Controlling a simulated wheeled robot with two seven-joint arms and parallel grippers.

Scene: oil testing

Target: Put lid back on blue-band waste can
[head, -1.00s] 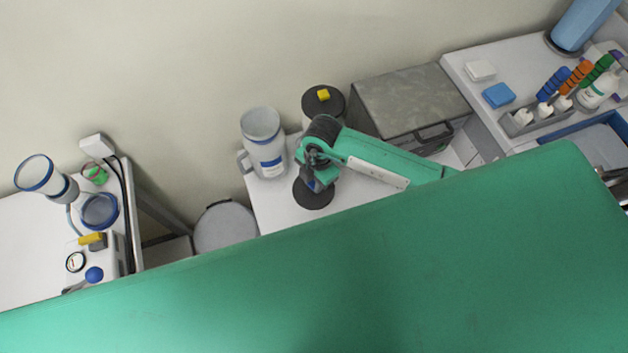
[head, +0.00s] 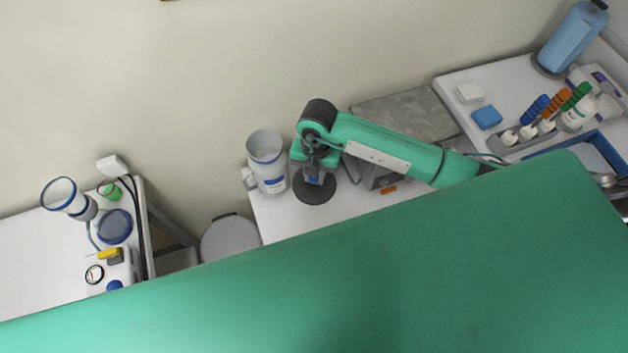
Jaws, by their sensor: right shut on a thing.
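The blue-band waste can (head: 269,182) is a whitish jug with a handle on its left and a blue band and label. It stands upright on the white table with its top open. A dark round lid (head: 315,195) with a blue knob is just right of the can, apart from it. My right gripper (head: 314,176) points down and is shut on the lid's knob. The lid appears to be held above the table, though its exact height is hard to tell. My left gripper is not in view.
A grey metal box (head: 405,110) stands behind my right arm. A grey round bin (head: 230,239) is left of the table (head: 280,225). My green body covers the foreground.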

